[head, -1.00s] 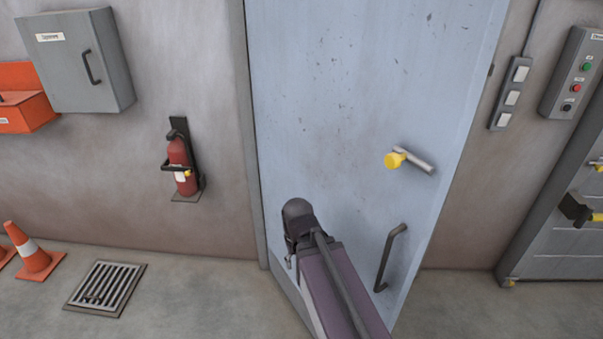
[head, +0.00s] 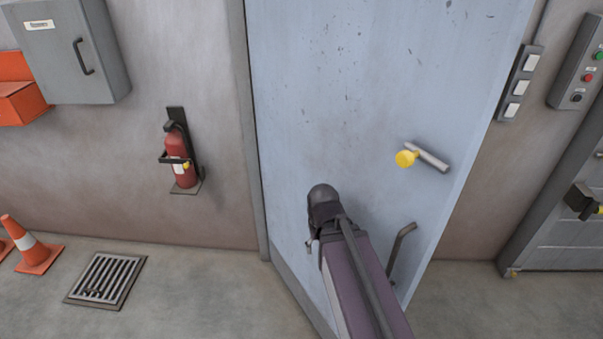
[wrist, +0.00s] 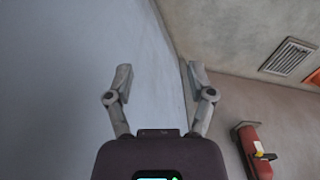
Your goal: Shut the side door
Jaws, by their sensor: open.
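The side door (head: 330,100) is a tall light-blue panel standing ajar, its left side along the grey frame and its right edge swung out from the wall. A lever with a yellow knob (head: 407,158) sits on its right half. Below it is a dark bar handle (head: 402,250), partly hidden by my arm. My gripper (wrist: 158,85) is open and empty in the wrist view. The door face (wrist: 70,60) fills the left of that view. Whether the fingers touch it, I cannot tell. In the head view my arm reaches across the door's lower part and the fingers are not clear.
A red fire extinguisher (head: 180,160) hangs on the wall left of the door; it also shows in the wrist view (wrist: 255,150). A grey cabinet (head: 70,55) is further left. A floor grate (head: 105,278) and an orange cone (head: 32,245) are lower left. A switch strip (head: 519,85) is at right.

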